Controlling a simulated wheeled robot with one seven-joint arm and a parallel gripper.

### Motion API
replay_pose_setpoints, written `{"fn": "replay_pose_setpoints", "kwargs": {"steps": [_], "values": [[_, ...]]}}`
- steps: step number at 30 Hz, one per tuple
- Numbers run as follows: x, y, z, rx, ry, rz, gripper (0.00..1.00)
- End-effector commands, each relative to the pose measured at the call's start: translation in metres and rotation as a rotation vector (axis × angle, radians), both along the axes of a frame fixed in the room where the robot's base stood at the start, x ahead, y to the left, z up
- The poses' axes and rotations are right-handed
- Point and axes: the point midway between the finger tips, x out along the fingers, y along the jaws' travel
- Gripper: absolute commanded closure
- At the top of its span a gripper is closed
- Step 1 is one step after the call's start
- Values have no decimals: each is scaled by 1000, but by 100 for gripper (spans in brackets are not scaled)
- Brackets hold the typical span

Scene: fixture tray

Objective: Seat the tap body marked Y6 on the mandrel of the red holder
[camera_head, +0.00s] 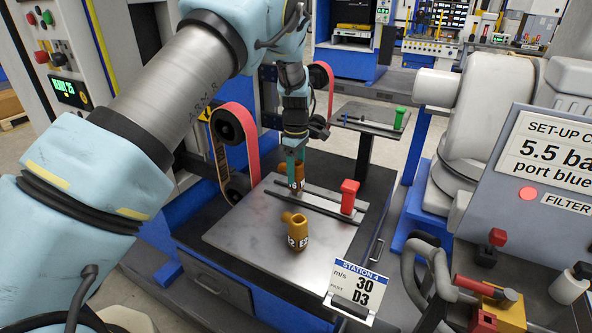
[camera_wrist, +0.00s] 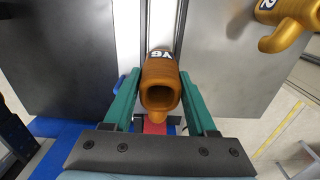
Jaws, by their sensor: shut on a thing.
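My gripper (camera_head: 294,160) has green fingers shut on an orange-brown tap body (camera_head: 297,180). In the wrist view the tap body (camera_wrist: 160,78) sits between the fingertips, its open end facing the camera and its mark, which reads as Y6, upside down. In the head view it is upright over the far-left part of the rail; whether it touches anything below is unclear. A red block (camera_head: 349,195) stands at the right part of the rail; I cannot make out a mandrel on it. A red patch (camera_wrist: 155,128) shows below the tap body in the wrist view.
A second, yellower tap body (camera_head: 296,232), its mark ending in 2, stands on the metal plate (camera_head: 250,235) nearer the head camera. It also shows in the wrist view (camera_wrist: 285,20). A green block (camera_head: 400,118) stands on a small rear table. Belt wheels flank my arm.

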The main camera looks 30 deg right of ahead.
Motion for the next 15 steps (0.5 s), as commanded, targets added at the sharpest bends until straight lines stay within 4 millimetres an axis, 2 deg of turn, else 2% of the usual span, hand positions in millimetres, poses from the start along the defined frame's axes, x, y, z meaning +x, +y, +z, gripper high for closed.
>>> {"fn": "replay_pose_setpoints", "kwargs": {"steps": [15], "values": [[1,-1,-11,-2,-1,0,100]]}}
